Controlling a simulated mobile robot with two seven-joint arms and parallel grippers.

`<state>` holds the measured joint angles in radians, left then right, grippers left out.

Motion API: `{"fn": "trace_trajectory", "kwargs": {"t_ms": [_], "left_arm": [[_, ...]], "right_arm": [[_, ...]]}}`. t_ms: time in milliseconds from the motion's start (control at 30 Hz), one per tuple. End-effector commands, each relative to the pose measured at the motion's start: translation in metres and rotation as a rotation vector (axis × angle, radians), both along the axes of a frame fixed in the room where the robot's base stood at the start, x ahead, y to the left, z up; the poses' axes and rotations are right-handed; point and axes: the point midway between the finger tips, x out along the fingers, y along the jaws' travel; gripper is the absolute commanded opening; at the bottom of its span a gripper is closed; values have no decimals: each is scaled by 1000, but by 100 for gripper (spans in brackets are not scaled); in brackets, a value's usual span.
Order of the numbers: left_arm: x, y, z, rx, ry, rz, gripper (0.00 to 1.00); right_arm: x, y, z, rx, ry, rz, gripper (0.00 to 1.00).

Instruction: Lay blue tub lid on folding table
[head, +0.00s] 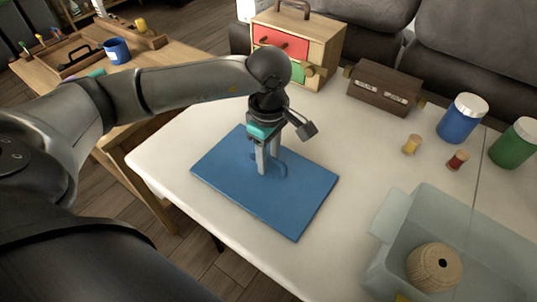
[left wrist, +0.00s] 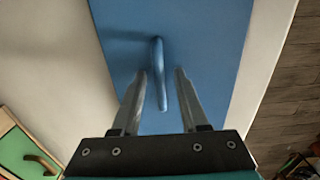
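The blue tub lid (head: 300,207) is a flat rectangular panel with a raised blue handle. It lies flat on the white folding table (head: 190,215), near its left side. My left gripper (head: 268,168) points down over the lid's middle, at the handle. In the left wrist view, the lid (left wrist: 210,40) fills the centre. Its handle (left wrist: 158,60) lies between the two fingers of my left gripper (left wrist: 166,78), which are open with a gap beside the handle. I cannot tell whether a fingertip touches the handle or lid. My right gripper is not in view.
A translucent tub (head: 385,250) holding a twine ball (head: 434,267) stands at the lower right. A drawer box (head: 325,52), brown case (head: 384,88), blue jar (head: 460,122), green jar (head: 512,147) and small spools (head: 411,145) stand behind. A wooden table (head: 175,60) is at left.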

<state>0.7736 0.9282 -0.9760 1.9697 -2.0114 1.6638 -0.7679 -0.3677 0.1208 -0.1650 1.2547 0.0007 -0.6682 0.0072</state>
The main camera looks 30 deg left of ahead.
Motion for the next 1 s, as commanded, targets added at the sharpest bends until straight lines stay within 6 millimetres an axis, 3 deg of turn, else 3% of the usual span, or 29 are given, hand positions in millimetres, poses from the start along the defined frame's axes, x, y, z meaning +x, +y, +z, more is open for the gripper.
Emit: {"fn": "trace_trajectory", "kwargs": {"t_ms": [367, 1000], "left_arm": [[1, 0, 6, 0, -2, 0, 44], [1, 0, 98, 1, -2, 0, 44]], "right_arm": [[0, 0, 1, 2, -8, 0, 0], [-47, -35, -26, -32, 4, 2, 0]]}}
